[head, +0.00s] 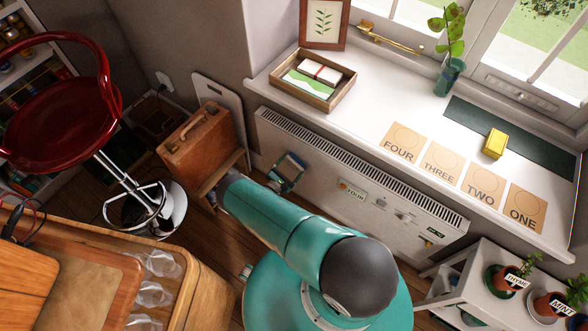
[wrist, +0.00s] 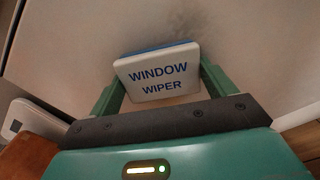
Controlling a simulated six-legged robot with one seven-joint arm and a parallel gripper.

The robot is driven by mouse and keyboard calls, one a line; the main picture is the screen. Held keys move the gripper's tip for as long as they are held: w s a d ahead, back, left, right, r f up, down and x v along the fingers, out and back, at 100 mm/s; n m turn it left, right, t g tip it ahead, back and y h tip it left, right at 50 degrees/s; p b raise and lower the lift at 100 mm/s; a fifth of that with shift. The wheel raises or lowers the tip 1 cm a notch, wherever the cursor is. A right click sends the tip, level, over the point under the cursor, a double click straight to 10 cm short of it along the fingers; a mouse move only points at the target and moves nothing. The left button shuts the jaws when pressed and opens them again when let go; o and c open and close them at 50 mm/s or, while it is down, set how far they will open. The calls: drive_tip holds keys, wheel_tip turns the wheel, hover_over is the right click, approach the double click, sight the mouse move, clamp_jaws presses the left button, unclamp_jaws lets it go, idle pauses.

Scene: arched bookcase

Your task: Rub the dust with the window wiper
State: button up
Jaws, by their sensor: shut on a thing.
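The window wiper (wrist: 158,76) is a white block with a blue layer on its far side and the words WINDOW WIPER. My gripper (wrist: 160,84) is shut on it, one green finger at each side. In the head view my gripper (head: 287,172) is low in front of the radiator, partly hidden by my arm. A faint dark speckled patch, perhaps the dust (wrist: 182,24), shows on the pale surface beyond the wiper in the wrist view. I cannot tell whether the wiper touches that surface.
The white radiator (head: 290,130) stands below the windowsill (head: 375,85). The sill holds a wooden tray (head: 312,101), a plant vase (head: 448,77), numbered cards (head: 441,163) and a yellow block (head: 495,144). A brown suitcase (head: 198,147) and a red stool (head: 55,115) stand left.

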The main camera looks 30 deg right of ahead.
sight(306, 164)
drive_tip(key=shift+w+a, duration=0.3)
drive_tip(key=shift+w, duration=0.3)
drive_tip(key=shift+w+a, duration=0.3)
drive_tip(key=shift+w, duration=0.25)
drive_tip(key=shift+w+a, duration=0.3)
drive_tip(key=shift+w, duration=0.5)
drive_tip(key=shift+w+a, duration=0.3)
drive_tip(key=shift+w, duration=0.45)
drive_tip(key=shift+w+a+r, duration=0.1)
drive_tip(key=shift+r, duration=0.8)
drive_tip(key=shift+s+d, duration=0.35)
drive_tip(key=shift+s, duration=0.55)
drive_tip(key=shift+s+d, duration=0.35)
drive_tip(key=shift+s, duration=0.5)
drive_tip(key=shift+s+d, duration=0.6)
drive_tip(key=shift+s, duration=0.5)
drive_tip(key=shift+s+d, duration=0.6)
drive_tip(key=shift+s, duration=0.45)
drive_tip(key=shift+s+d, duration=0.6)
drive_tip(key=shift+s, duration=0.5)
drive_tip(key=shift+s+d, duration=0.35)
drive_tip(key=shift+s, duration=0.5)
drive_tip(key=shift+s+d, duration=0.35)
drive_tip(key=shift+s, duration=0.45)
